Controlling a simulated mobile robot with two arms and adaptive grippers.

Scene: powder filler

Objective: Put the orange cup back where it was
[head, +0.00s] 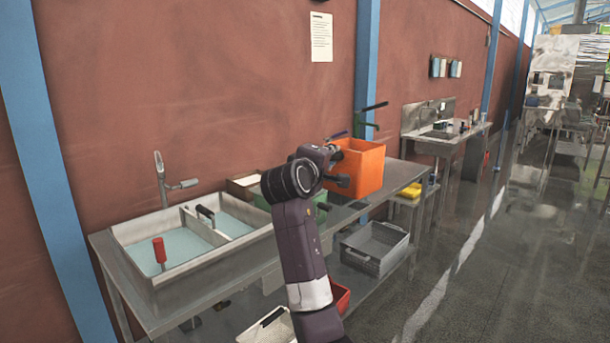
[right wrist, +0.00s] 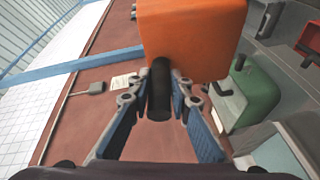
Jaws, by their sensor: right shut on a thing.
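The orange cup (head: 362,168) is a large box-shaped vessel over the far part of the steel bench in the head view. It also fills the top of the right wrist view (right wrist: 190,38). My right gripper (head: 336,170) is at the cup's near left side. In the right wrist view its two blue-padded fingers (right wrist: 161,103) are shut around the cup's black handle (right wrist: 160,88). I cannot tell whether the cup's base touches the bench. My left gripper is not in view.
A steel bench (head: 180,300) holds a sink with water (head: 150,258) and a red-handled tool (head: 159,250). A green container (right wrist: 246,95) stands beside my right arm. A grey crate (head: 375,248) sits below. Free floor lies to the right.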

